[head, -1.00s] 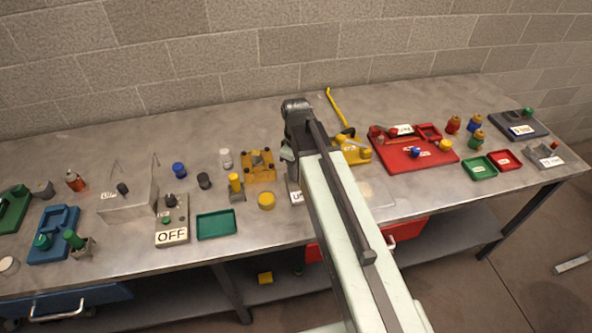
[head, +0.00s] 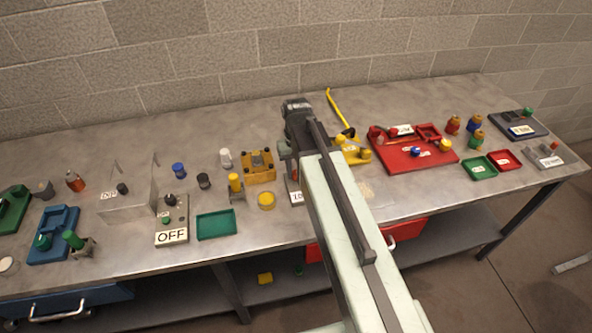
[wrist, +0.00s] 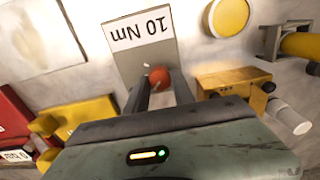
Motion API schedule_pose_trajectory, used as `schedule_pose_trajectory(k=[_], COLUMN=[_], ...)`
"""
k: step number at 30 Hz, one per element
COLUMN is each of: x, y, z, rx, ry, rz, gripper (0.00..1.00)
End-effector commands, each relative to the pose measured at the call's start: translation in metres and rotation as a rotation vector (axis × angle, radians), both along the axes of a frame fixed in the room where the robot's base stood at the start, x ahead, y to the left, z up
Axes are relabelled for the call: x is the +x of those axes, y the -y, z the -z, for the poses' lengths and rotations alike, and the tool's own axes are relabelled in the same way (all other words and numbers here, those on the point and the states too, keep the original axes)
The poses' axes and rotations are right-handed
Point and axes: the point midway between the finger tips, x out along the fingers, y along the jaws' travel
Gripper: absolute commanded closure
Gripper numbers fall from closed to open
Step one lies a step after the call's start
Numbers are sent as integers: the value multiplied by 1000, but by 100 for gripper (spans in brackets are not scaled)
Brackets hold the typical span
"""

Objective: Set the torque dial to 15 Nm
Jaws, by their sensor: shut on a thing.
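The torque dial unit is a grey plate (wrist: 143,60) in the wrist view, with a white label (wrist: 141,31) that reads "10 Nm" upside down. A round orange-red knob (wrist: 159,77) stands on it. My gripper (wrist: 161,90) has its two dark fingers at the knob, one on each side, and is shut on it; the exact contact is hard to see. In the head view my gripper (head: 291,168) is over the unit, and my arm hides most of it. Only part of the label (head: 297,198) shows there.
A yellow block (head: 259,167) and a yellow round piece (head: 266,201) stand close to the left. Another yellow fixture (head: 352,150) and a red tray (head: 400,160) are to the right. A green tray (head: 216,225) and an "OFF" box (head: 171,236) lie further left.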

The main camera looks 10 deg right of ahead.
Motion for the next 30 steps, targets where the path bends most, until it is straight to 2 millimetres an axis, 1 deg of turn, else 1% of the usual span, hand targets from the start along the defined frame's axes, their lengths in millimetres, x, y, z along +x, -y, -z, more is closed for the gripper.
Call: schedule_pose_trajectory(k=[9,18,24,30], x=[1,1,1,1], y=[1,1,1,1], z=[0,0,0,0], rx=[1,1,2,2], ry=[4,5,5,5], rz=[299,553,674,748], gripper=[100,100,100,100])
